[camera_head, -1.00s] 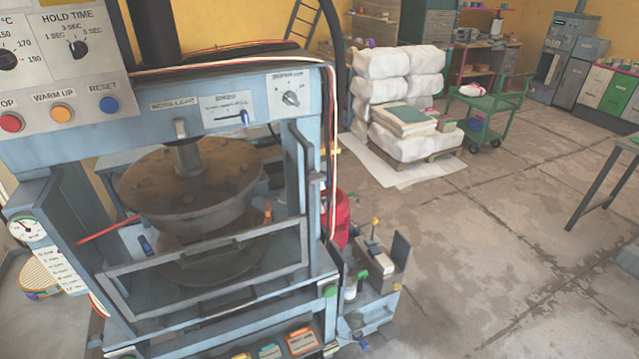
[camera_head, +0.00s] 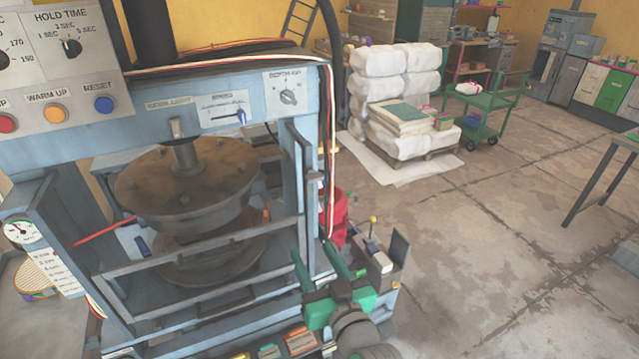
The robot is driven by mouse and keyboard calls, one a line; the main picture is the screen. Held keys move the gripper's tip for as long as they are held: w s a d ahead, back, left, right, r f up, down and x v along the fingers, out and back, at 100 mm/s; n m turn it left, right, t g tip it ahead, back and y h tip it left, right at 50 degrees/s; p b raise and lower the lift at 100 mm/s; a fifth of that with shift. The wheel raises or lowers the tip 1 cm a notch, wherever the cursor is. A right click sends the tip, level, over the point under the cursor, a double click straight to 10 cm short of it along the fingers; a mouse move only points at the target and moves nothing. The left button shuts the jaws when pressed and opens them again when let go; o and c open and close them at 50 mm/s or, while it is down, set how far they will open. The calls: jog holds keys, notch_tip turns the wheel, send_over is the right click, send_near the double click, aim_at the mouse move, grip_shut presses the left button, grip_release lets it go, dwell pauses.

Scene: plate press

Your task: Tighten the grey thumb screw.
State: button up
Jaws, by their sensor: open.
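My gripper (camera_head: 314,250) is green with dark parts and has come into the lower middle of the head view. Its two fingers are apart, with nothing seen between them. It is in front of the press's right front corner, beside the small side unit (camera_head: 398,255). The press (camera_head: 300,150) is light blue, with a round dark upper plate (camera_head: 190,185) above a lower one. I cannot pick out the grey thumb screw for certain; the gripper covers part of the side unit and the press corner.
A grey guard frame (camera_head: 200,250) crosses the press front. A control panel (camera_head: 65,65) with knobs and buttons is at upper left. Cables hang down the press's right side. A red container (camera_head: 338,215) stands behind the side unit. Open floor (camera_head: 470,260) lies to the right.

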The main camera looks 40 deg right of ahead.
jog(key=n+t, duration=0.1)
jog(key=n, duration=0.1)
send_near(317, 180)
jog(key=shift+y, duration=0.4)
jog(key=x, duration=0.9)
jog(key=shift+d+r, duration=0.1)
jog(key=shift+d, duration=0.05)
jog(key=c, duration=1)
